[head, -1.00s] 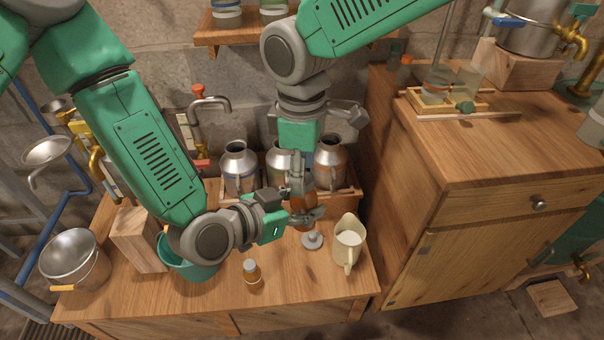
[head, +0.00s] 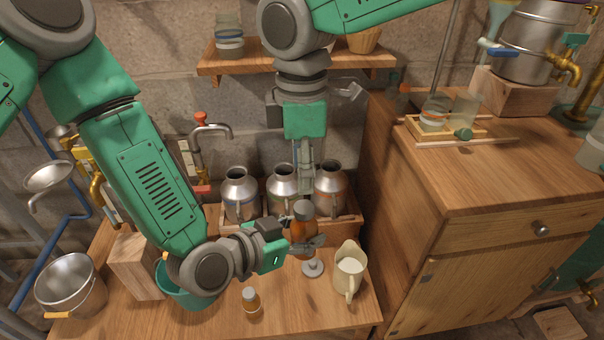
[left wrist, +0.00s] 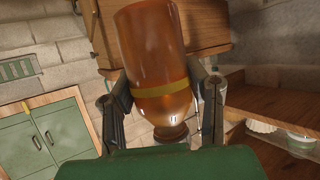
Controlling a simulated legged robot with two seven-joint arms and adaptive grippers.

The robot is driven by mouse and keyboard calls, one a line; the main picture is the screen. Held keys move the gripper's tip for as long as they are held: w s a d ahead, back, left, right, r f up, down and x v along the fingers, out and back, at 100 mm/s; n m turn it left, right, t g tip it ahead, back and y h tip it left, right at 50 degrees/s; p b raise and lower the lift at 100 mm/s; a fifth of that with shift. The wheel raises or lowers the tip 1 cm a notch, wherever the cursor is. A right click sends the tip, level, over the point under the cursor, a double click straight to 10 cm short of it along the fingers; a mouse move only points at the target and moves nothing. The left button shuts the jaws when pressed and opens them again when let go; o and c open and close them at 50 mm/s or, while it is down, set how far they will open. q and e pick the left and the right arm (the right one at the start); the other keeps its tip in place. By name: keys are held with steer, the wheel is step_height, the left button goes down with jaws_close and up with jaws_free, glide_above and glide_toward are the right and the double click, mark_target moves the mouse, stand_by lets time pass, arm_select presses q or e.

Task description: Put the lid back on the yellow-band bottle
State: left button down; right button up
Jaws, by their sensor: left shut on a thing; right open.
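The yellow-band bottle (head: 303,230) is amber and stands roughly upright in the head view, held above the table. Its yellow band shows in the left wrist view (left wrist: 162,90), where a narrow brown neck end is low in the picture. A grey lid-like top (head: 303,209) shows at its upper end in the head view; I cannot tell if it is fully seated. My left gripper (head: 301,246) is shut on the bottle, with a finger on each side in the left wrist view (left wrist: 166,98). My right gripper (head: 304,180) is open, just above the grey top and apart from it.
A grey knobbed disc (head: 312,268) lies on the table below the bottle. A cream pitcher (head: 349,274) stands to its right and a small amber bottle (head: 252,302) to its left front. Metal cans (head: 284,184) stand behind. A teal bucket (head: 190,290) sits beneath my left arm.

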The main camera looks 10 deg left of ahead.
mark_target(303, 206)
steer(key=shift+f, duration=4.05)
jaws_close()
steer(key=m, duration=0.6)
steer(key=shift+o, duration=0.2)
jaws_free()
